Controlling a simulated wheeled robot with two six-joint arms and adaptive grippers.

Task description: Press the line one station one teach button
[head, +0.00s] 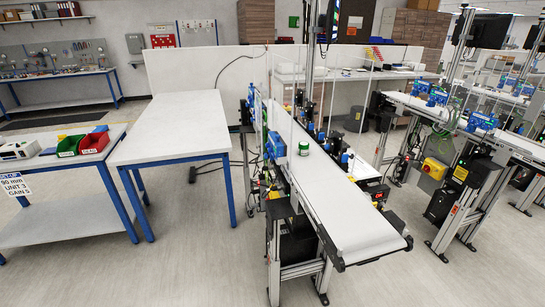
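A belt conveyor (352,210) with a white belt runs from the middle of the head view toward the front right. A small white and green container (304,148) stands on its belt. A blue sensor-like device (276,146) is mounted on its left side. Several small dark and blue devices (340,150) line its right side. The teach button is too small to tell apart here, and I cannot read any line or station label. Neither of my grippers is in view.
A bare white table (172,128) stands left of the conveyor. Another table (62,158) at the far left holds red and green bins (93,143). A second conveyor (425,108) with a yellow and red switch box (434,168) stands at the right. The floor (190,270) in front is clear.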

